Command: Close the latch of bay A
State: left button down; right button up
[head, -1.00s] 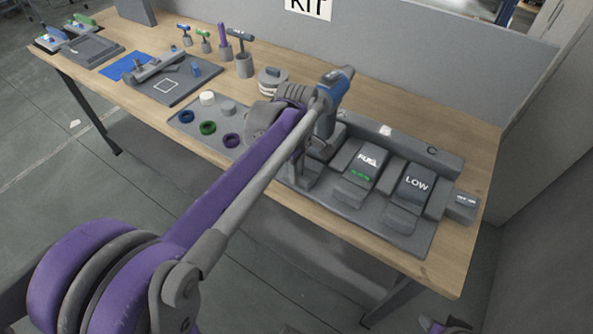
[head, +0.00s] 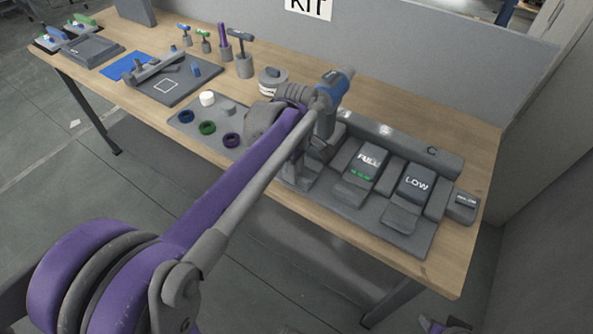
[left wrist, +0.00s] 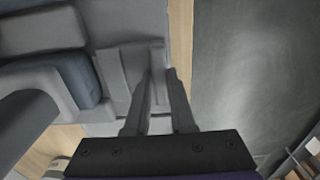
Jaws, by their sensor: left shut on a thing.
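The grey dock (head: 405,245) stands at the near right of the bench, with a C mark at its right end. The FULL module (head: 368,160) and the LOW module (head: 416,183) show beside each other, each with a grey latch piece in front. Bay A at the left of the dock is mostly behind my left arm, and its label is hidden. My left gripper (left wrist: 160,74) points down at the dock's front edge. Its fingers are close together on a thin grey part, which looks like the latch (left wrist: 158,92) of bay A. How far the latch is closed cannot be told.
A ring tray (head: 183,118), a blue mat (head: 125,65) and several upright tools in grey holders (head: 245,66) stand to the left on the bench. A grey panel (head: 400,70) runs along the back. A small block (head: 463,207) sits right of the dock.

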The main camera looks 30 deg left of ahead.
pick_arm(q)
jog(key=shift+w+d, duration=0.1)
jog(key=shift+w, duration=1.35)
jog(key=shift+s+r, duration=0.1)
jog(key=c, duration=1.2)
grip_release()
jog(key=o, duration=0.4)
jog(key=shift+w, duration=0.2)
jog(key=shift+o, duration=0.2)
jog(key=shift+s, duration=0.1)
jog(key=shift+r, duration=0.1)
notch_tip(320, 180, up, 11)
jog(key=p, duration=0.1)
jog(key=shift+f, duration=0.2)
